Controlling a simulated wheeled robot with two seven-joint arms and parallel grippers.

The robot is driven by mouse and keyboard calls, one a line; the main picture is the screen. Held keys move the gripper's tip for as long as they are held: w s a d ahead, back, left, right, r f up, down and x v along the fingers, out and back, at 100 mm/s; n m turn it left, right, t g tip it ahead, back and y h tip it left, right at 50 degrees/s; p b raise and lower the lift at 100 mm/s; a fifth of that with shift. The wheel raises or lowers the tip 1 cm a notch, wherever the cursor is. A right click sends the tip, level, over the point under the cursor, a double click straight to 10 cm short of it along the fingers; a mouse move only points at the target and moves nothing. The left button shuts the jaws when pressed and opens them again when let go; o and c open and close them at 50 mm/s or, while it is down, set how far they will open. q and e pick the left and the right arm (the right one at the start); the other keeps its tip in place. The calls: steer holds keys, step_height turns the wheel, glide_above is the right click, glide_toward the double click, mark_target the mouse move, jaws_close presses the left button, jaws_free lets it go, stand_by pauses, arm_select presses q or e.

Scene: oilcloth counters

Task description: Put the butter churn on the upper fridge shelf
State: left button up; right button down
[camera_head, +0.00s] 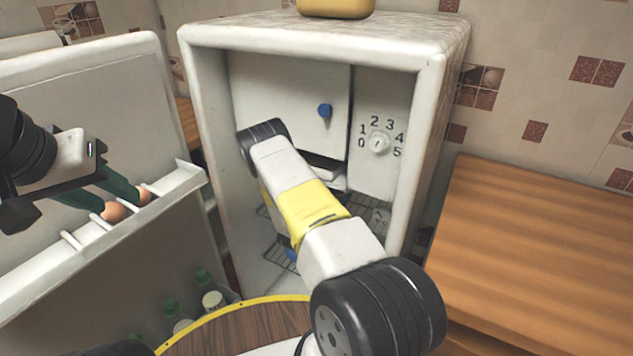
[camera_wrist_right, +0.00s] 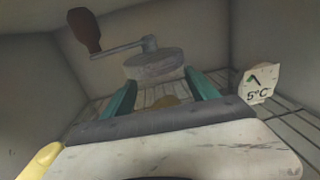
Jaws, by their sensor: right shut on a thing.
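The butter churn (camera_wrist_right: 155,66) shows in the right wrist view, with a round grey lid and a crank with a brown handle. My right gripper (camera_wrist_right: 165,90) is shut on it, one teal finger on each side. The churn is inside the fridge (camera_head: 318,34), above a wire shelf (camera_wrist_right: 78,126); I cannot tell whether it touches it. In the head view my right arm reaches into the open fridge and hides the gripper and churn. My left gripper (camera_head: 122,198) is open and empty, its teal fingers apart near the door rack.
The open fridge door (camera_head: 90,80) stands at left, with eggs (camera_head: 113,211) in its rack and bottles (camera_head: 212,300) below. A 5°C tag (camera_wrist_right: 259,84) stands right of the churn. A yellow thing (camera_wrist_right: 40,160) is at lower left. A wooden counter (camera_head: 540,250) is at right.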

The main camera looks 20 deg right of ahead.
steer(key=shift+c, duration=1.1)
jaws_free()
steer(key=shift+f, duration=0.1)
steer(key=shift+s+a, duration=0.1)
steer(key=shift+a, duration=0.1)
steer(key=v, duration=1.1)
steer(key=shift+s+a, duration=0.2)
steer(key=shift+a, duration=0.05)
steer(key=shift+r, duration=0.2)
